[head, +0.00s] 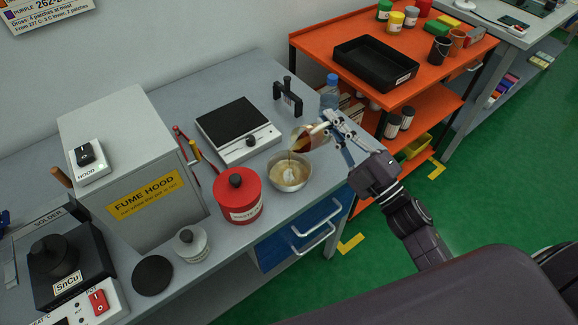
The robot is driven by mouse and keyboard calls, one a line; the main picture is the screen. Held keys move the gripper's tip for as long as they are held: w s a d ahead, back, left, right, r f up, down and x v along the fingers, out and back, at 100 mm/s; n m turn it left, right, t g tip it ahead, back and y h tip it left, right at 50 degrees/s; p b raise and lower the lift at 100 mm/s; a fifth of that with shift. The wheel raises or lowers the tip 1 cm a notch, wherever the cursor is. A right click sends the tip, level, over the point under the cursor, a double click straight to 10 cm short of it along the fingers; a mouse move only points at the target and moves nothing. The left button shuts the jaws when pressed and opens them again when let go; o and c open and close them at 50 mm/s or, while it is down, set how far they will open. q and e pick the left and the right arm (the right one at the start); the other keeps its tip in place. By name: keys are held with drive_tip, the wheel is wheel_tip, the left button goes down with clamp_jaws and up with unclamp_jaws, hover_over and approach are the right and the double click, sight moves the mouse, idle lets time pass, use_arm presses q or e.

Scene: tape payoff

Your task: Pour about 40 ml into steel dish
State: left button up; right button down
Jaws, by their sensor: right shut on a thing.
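The steel dish (290,182) stands on the grey bench, right of the red canister. It holds a pale tan content. My right gripper (326,127) is shut on a small clear vessel (306,141) with brown liquid in it, held above the dish's far right rim. The vessel is tilted toward the dish, and a thin brown stream seems to run from its lip into the dish. The gripper fingers hide part of the vessel. The liquid level cannot be read. My left gripper is not in view.
A red canister (238,198) stands close left of the dish. A hot plate (236,130) and a black-handled object (287,98) stand behind. A fume hood (128,165) is further left. An orange cart (428,82) with a black tray (375,64) is at right.

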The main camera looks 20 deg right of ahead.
drive_tip(key=shift+f+n+b, duration=0.1)
drive_tip(key=shift+n+b, duration=0.3)
idle(0.6)
drive_tip(key=m+p, duration=0.1)
drive_tip(key=p, duration=0.1)
drive_tip(key=d+r+m+h+p, duration=0.1)
drive_tip(key=m+p, duration=0.1)
drive_tip(key=shift+w+d, duration=0.2)
drive_tip(key=shift+w, duration=0.15)
drive_tip(key=shift+w+d+f+m+h, duration=0.1)
drive_tip(key=shift+d+f+m+h, duration=0.15)
drive_tip(key=shift+m, duration=0.45)
drive_tip(key=shift+a+f, duration=0.1)
drive_tip(key=shift+f, duration=0.05)
drive_tip(key=r+m+h+p, duration=0.1)
drive_tip(key=m+p, duration=0.1)
drive_tip(key=p, duration=0.1)
drive_tip(key=shift+w+a+r+p, duration=0.1)
drive_tip(key=shift+r+p, duration=0.05)
drive_tip(key=shift+p, duration=0.15)
drive_tip(key=shift+w+f+m+p, duration=0.1)
drive_tip(key=shift+f+m+p, duration=0.15)
drive_tip(key=shift+m+p, duration=0.55)
drive_tip(key=shift+w+d+f+m+h, duration=0.1)
drive_tip(key=shift+d+f+m+h, duration=0.05)
drive_tip(key=shift+d+m+h, duration=0.25)
drive_tip(key=shift+w+f+g, duration=0.15)
drive_tip(key=shift+f+g, duration=0.1)
drive_tip(key=shift+g, duration=0.05)
